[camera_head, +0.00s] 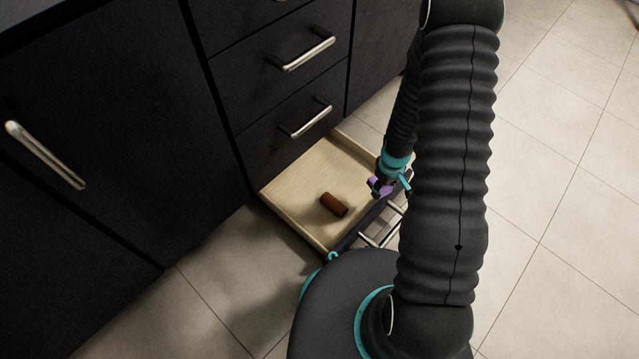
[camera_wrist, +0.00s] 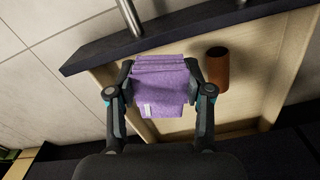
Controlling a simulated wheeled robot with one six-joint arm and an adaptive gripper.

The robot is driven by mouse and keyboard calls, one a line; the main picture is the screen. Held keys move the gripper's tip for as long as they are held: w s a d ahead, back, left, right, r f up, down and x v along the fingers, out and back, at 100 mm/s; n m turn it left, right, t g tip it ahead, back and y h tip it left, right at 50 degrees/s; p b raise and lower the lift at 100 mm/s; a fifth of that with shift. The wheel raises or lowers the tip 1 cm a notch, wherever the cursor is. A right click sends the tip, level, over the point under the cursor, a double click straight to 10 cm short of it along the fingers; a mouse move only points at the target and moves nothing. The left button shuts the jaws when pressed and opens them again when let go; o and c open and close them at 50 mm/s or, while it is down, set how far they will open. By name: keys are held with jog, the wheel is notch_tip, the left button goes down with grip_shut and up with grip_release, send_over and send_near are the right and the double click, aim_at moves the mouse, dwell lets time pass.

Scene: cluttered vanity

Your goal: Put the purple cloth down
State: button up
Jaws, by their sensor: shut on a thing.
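The purple cloth (camera_wrist: 160,84) is folded, with a small white label, and sits between the two fingers of my gripper (camera_wrist: 158,88) in the wrist view. My gripper is shut on it. In the head view a bit of the purple cloth (camera_head: 380,187) shows at my gripper (camera_head: 386,188), by the front panel of the open bottom drawer. In the wrist view the cloth overlaps the drawer's front edge and part of its wooden floor. I cannot tell whether it touches the drawer. My arm hides part of the drawer's right side in the head view.
The open drawer (camera_head: 290,192) has a pale wooden inside and a dark front with a metal handle (camera_head: 378,239). A brown cylinder (camera_head: 333,205) lies in it, also in the wrist view (camera_wrist: 217,69). Closed dark drawers stand above. Tiled floor (camera_head: 560,200) is clear at right.

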jog(key=s+d+f+n+b, duration=0.2)
jog(key=d+n, duration=0.1)
send_over(362, 192)
notch_tip(362, 192, down, 7)
jog(key=shift+r+b, duration=0.2)
jog(key=shift+b, duration=0.25)
jog(key=shift+f+b, duration=0.3)
jog(key=shift+f, duration=1.7)
jog(key=shift+f, duration=0.15)
jog(key=o, duration=1.1)
